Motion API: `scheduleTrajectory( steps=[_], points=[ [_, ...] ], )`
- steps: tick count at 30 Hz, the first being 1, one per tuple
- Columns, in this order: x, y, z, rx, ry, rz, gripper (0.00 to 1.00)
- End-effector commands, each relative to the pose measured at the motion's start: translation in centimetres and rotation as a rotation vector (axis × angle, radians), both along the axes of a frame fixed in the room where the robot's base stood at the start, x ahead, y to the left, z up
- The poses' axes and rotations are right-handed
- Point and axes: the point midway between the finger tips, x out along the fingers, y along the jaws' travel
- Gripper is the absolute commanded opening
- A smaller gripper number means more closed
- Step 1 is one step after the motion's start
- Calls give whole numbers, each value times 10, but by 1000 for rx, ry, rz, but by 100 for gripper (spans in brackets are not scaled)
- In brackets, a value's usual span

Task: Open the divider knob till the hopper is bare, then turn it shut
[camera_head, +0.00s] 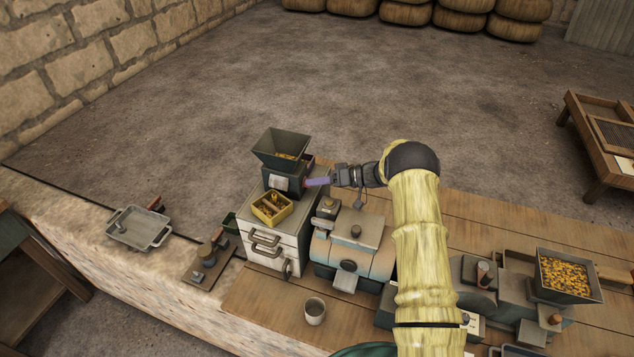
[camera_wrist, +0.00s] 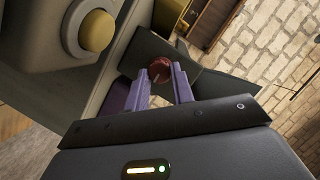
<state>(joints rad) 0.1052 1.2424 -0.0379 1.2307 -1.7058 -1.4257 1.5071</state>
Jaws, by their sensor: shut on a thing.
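The divider's grey hopper (camera_head: 268,152) stands on a pale cabinet, with some yellow-brown grain (camera_head: 288,156) visible low inside it. Below it is the dark divider body (camera_head: 279,181). My gripper (camera_head: 316,182) reaches in from the right at the body's side. In the wrist view its purple fingers (camera_wrist: 160,76) are shut on the red divider knob (camera_wrist: 159,69), one finger on each side; a pale mark shows on its face. The knob is not clear in the head view. A yellow bin (camera_head: 256,213) in front of the divider holds grain.
The pale drawer cabinet (camera_head: 262,243) bears the divider. A blue-and-orange machine (camera_head: 352,250) stands right of it, under my arm. A small cup (camera_head: 315,311) stands in front. Another grain-filled hopper (camera_head: 566,275) is at the right; a metal tray (camera_head: 139,228) lies left.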

Motion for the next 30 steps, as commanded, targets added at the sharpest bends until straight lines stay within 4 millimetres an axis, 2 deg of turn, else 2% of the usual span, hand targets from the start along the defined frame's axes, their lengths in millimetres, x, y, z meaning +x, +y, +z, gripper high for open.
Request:
scheduleTrajectory(
  steps=[3, 4, 6, 7, 15, 20, 26, 30],
  points=[
    [1, -1, 0, 0, -1, -3, 1],
    [1, -1, 0, 0, -1, -3, 30],
    [1, -1, 0, 0, -1, -3, 44],
    [1, -1, 0, 0, -2, -3, 46],
    [0, -1, 0, 0, -1, -1, 46],
    [0, -10, 1, -1, -2, -3, 46],
    [-3, -40, 6, -2, -4, -3, 46],
    [-6, -68, 13, -2, -4, -5, 46]
  ],
)
